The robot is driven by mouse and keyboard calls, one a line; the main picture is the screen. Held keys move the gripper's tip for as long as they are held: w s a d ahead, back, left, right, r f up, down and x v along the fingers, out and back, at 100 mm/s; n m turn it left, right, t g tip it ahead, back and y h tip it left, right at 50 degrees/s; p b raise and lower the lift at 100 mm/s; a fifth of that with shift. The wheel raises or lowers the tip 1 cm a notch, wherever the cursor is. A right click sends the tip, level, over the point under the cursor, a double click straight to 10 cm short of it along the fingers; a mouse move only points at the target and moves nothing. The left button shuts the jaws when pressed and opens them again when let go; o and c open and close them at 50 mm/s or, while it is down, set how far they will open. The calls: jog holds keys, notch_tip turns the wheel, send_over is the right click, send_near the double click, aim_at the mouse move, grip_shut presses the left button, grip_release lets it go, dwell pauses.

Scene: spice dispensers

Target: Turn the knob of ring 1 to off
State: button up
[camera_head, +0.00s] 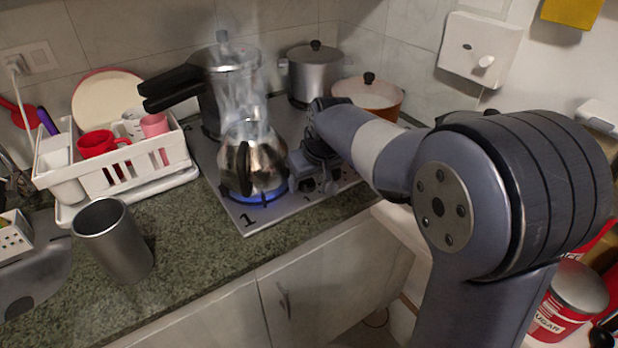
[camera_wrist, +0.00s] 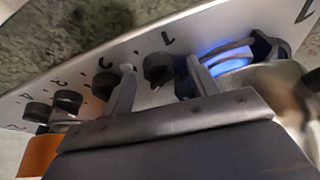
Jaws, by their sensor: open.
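The steel kettle (camera_head: 253,165) stands on ring 1, where a blue flame (camera_head: 240,192) burns under it. The flame also shows in the wrist view (camera_wrist: 226,60). A "1" is printed on the stove's near corner. In the wrist view, a black knob (camera_wrist: 157,68) sits beside another printed "1". My gripper (camera_wrist: 161,72) is open, with one finger on each side of this knob. I cannot tell whether either finger touches it. In the head view my gripper (camera_head: 300,172) is at the stove's right front edge, partly hiding the knobs.
Other black knobs (camera_wrist: 105,84) line the same edge. A large steel pot (camera_head: 225,85), a smaller pot (camera_head: 314,75) and an orange pan (camera_head: 368,96) stand behind. A white dish rack (camera_head: 130,178) and metal cup (camera_head: 113,240) are at left. Green counter lies in front.

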jog(key=shift+c, duration=0.4)
jog(key=c, duration=0.9)
jog(key=shift+n, duration=0.3)
jog(key=n, duration=0.2)
jog(key=n+g+y, duration=0.1)
jog(key=n, duration=0.1)
jog(key=shift+w+d+y, duration=0.15)
jog(key=shift+y, duration=0.15)
jog(key=shift+w+n+g+y+p, duration=0.15)
jog(key=shift+n+g, duration=0.35)
jog(key=shift+n, duration=0.85)
jog(key=shift+n+g+y+p, duration=0.25)
jog(key=shift+n+g, duration=0.25)
jog(key=shift+n, duration=0.85)
jog(key=o, duration=1)
